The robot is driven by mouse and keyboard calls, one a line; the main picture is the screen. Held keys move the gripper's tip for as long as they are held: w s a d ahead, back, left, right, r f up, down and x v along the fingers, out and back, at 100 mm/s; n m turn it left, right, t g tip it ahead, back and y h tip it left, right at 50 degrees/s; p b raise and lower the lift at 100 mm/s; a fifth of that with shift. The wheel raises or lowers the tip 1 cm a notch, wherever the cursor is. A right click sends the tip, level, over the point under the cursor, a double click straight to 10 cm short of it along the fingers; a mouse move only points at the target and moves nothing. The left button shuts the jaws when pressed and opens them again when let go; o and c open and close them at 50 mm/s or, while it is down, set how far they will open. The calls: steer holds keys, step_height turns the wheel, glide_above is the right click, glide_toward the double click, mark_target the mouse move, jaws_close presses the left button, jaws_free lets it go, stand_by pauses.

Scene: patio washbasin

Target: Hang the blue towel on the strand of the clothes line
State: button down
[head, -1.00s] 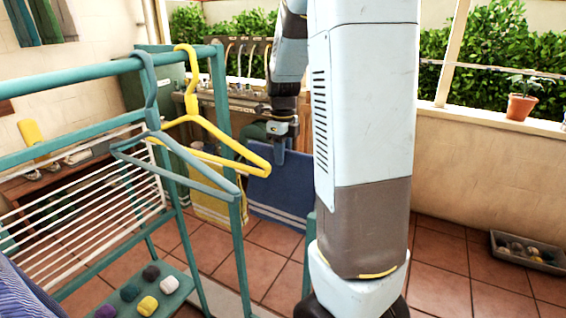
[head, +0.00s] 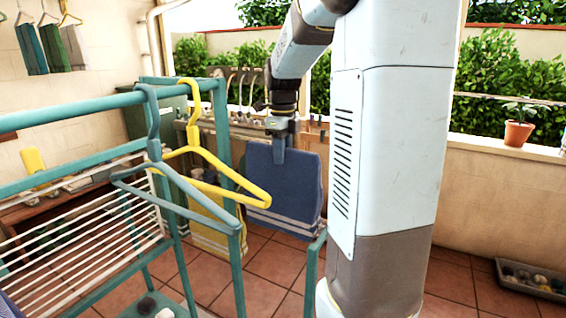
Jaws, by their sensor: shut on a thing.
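The blue towel (head: 287,188), with pale stripes near its lower edge, hangs down from my gripper (head: 279,150) in the middle of the head view. My gripper is shut on its top edge, and the towel is clear of the floor. A thin pale line (head: 510,99) runs across in front of the hedge at the right. It looks like the clothes line strand, and my arm hides its left part. The towel is to the left of the visible part of this line.
A teal frame (head: 70,111) at the left bears a blue-grey hanger (head: 155,150) and a yellow hanger (head: 194,140), in front of the towel's left side. A yellow towel (head: 213,225) hangs behind. A potted plant (head: 518,134) stands on the right wall.

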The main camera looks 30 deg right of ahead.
steer(key=shift+r, duration=3.75)
steer(key=shift+d, duration=0.1)
steer(key=w+d+r, duration=0.1)
steer(key=w+d, duration=0.8)
steer(key=d, duration=0.5)
steer(key=shift+w, duration=0.15)
